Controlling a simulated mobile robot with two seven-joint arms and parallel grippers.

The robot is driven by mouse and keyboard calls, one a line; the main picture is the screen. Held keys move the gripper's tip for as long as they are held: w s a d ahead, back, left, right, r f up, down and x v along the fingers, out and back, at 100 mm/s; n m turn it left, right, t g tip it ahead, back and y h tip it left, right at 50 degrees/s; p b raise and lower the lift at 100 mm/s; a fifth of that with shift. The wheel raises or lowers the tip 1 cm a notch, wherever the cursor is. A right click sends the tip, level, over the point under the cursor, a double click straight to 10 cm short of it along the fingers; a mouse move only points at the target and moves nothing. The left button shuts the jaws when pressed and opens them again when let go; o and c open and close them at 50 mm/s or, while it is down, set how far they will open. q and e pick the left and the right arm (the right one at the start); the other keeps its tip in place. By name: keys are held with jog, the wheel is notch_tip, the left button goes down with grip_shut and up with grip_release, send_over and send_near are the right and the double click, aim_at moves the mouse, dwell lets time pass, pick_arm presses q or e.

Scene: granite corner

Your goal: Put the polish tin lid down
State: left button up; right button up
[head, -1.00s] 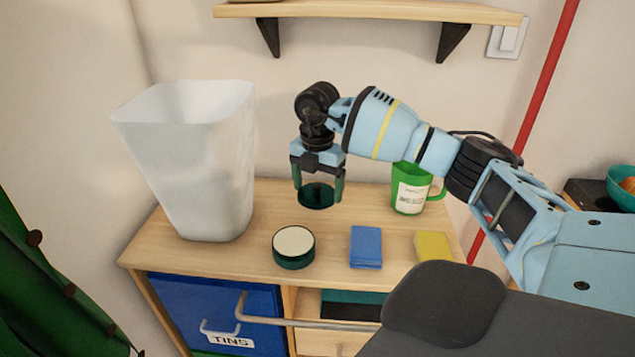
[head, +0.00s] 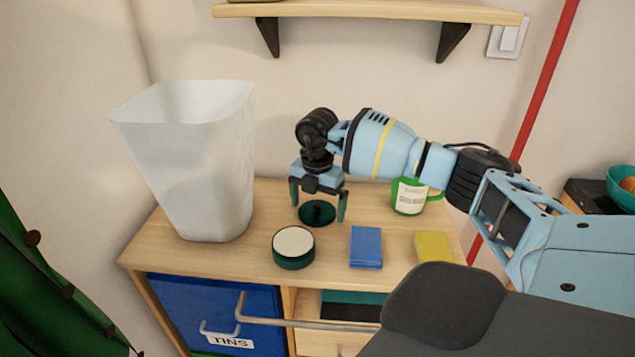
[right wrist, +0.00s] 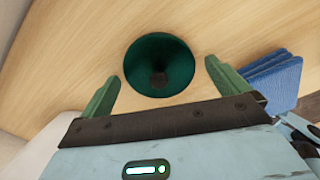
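The polish tin lid (head: 317,213) is a dark green disc lying on the wooden top behind the polish tin. It also shows in the right wrist view (right wrist: 160,62), with a darker centre. My right gripper (head: 317,208) is open above the lid, its green fingers spread to either side with gaps. In the right wrist view the fingers (right wrist: 163,85) stand clear of the lid's rim. The round green polish tin (head: 294,250) stands in front of the lid, its pale top facing up. My left gripper is out of view.
A white bin (head: 195,160) stands at the left of the top. A blue sponge or cloth (head: 366,247), a yellow block (head: 433,247) and a green mug (head: 409,198) are to the right. A shelf (head: 365,12) hangs above. A blue drawer labelled TINS (head: 215,305) is below.

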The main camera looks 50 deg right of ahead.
aim_at(318, 205)
notch_tip(318, 205, up, 12)
jog(key=shift+r+p, duration=0.15)
jog(key=shift+p, duration=0.15)
dwell(0.4)
jog(key=shift+s, duration=0.1)
dwell(0.5)
